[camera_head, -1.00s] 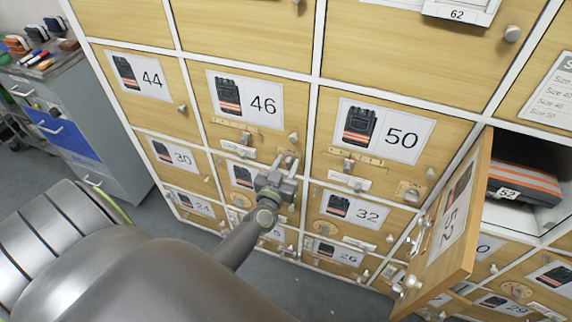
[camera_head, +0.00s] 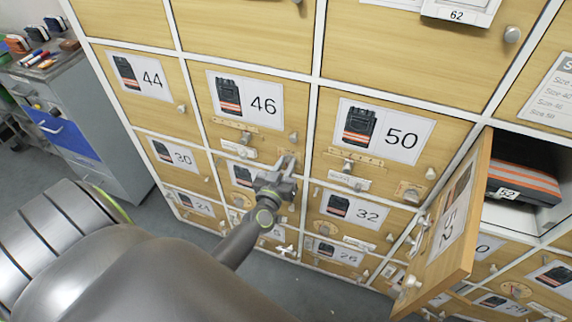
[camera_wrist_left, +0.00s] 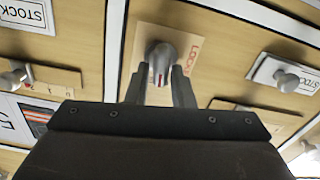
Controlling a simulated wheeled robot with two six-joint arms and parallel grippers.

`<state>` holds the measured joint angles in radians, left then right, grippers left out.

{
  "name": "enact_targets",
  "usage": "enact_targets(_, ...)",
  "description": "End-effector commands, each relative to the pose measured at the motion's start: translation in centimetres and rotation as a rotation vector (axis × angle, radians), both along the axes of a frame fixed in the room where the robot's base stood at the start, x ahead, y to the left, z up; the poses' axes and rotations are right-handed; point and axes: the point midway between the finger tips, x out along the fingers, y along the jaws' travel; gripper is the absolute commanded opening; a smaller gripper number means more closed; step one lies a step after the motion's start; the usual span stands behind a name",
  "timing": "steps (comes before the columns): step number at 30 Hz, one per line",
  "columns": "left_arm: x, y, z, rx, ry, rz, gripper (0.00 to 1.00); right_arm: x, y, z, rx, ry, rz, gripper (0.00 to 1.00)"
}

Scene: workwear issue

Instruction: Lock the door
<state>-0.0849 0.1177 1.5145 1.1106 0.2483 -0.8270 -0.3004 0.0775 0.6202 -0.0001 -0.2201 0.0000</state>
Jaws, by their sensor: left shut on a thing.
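The locker door marked 46 (camera_head: 205,95) is closed flush in its frame in the head view. My left gripper (camera_head: 284,172) is at the lower right corner of this door, over a small tan plate (camera_head: 287,158). In the left wrist view, a grey rounded knob with a red mark (camera_wrist_left: 162,54) sits on a tan plate (camera_wrist_left: 192,42) with red lettering, only partly readable. The two fingers of the left gripper (camera_wrist_left: 160,86) are on either side of the knob, shut on it. My right gripper is out of view.
Door 52 (camera_head: 462,265) stands open at right, jutting outward, with a folded dark and orange garment (camera_head: 522,180) in its compartment. Door 50 (camera_head: 340,135) and its neighbours are closed, with protruding knobs. A grey cabinet (camera_head: 110,140) stands at left. Some floor is clear below.

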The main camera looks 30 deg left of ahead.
Motion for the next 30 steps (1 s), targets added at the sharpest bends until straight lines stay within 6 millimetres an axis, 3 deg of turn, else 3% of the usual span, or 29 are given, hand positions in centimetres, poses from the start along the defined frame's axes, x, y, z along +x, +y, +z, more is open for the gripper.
enact_targets(30,-0.19,0.78,-0.65,-0.921,-0.221,0.0,0.0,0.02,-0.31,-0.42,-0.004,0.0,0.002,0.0)
